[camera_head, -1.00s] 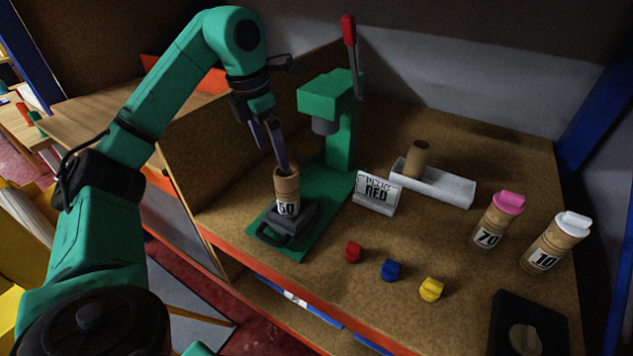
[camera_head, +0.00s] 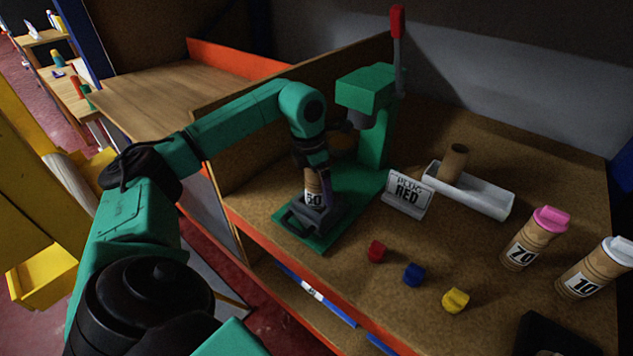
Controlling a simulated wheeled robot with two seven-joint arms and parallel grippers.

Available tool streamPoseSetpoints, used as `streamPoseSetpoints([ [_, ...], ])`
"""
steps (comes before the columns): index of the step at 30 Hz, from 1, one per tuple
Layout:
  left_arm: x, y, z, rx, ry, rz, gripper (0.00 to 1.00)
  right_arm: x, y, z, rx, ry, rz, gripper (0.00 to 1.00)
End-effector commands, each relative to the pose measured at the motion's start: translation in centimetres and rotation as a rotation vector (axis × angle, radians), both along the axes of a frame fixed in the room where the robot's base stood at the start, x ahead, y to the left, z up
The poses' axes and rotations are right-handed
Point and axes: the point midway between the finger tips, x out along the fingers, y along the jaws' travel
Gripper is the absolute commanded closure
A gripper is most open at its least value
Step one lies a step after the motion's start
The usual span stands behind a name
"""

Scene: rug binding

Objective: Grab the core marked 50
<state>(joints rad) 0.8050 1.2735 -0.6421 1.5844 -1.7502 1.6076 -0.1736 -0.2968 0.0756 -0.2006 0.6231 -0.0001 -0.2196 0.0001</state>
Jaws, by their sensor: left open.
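The core marked 50 (camera_head: 313,192) stands upright in the dark holder (camera_head: 300,220) on the green press base (camera_head: 335,228). It is a brown tube with a white label, and its upper part is hidden by my left gripper. My left gripper (camera_head: 321,180) is open and lowered over the core, with a finger seen at its right side. Whether the fingers touch the core I cannot tell. My right gripper is not in view.
The green press (camera_head: 376,120) with a red-tipped lever rises behind. A PLUG RED sign (camera_head: 408,194), a white tray (camera_head: 470,192) with a bare core (camera_head: 453,163), red (camera_head: 376,251), blue (camera_head: 413,274) and yellow (camera_head: 455,300) plugs, and cores 70 (camera_head: 530,240) and 10 (camera_head: 592,272) stand right.

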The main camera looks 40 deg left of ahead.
Motion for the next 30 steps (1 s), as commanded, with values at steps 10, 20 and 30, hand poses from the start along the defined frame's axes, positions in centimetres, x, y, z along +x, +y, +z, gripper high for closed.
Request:
streamPoseSetpoints([
  [10, 0.0, 0.0, 0.1, 0.000, 0.000, 0.000, 0.92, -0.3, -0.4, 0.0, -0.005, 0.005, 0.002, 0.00],
  [20, 0.1, 0.0, 0.6, -0.001, -0.003, 0.000, 1.00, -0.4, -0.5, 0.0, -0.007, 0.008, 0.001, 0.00],
  [30, 0.2, -0.1, 8.3, -0.003, -0.011, -0.001, 1.00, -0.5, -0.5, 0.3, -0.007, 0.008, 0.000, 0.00],
])
